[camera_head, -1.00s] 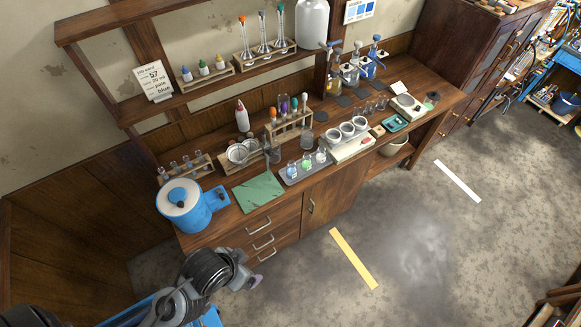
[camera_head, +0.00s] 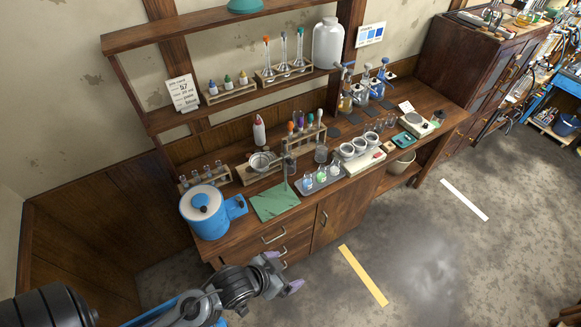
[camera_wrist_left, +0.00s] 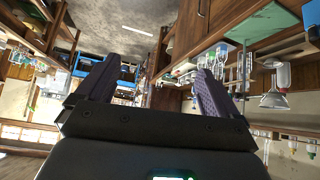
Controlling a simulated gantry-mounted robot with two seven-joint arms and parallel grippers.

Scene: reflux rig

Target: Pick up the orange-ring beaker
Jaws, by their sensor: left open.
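Small clear glass vessels stand on the bench (camera_head: 322,221). One clear beaker (camera_head: 321,154) is behind the grey tray (camera_head: 309,190), and another (camera_head: 371,138) stands further right. I cannot make out an orange ring on any of them at this size. My left gripper (camera_head: 281,272) is open and empty, in front of the bench drawers and below the bench top. In the left wrist view its two dark fingers (camera_wrist_left: 153,88) are spread with nothing between them. My right gripper is not in view.
A blue pot (camera_head: 206,213) stands at the bench's left end beside a green mat (camera_head: 274,203). The tray holds several flasks of coloured liquid. A white heater (camera_head: 363,161) is to its right. The floor in front is clear.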

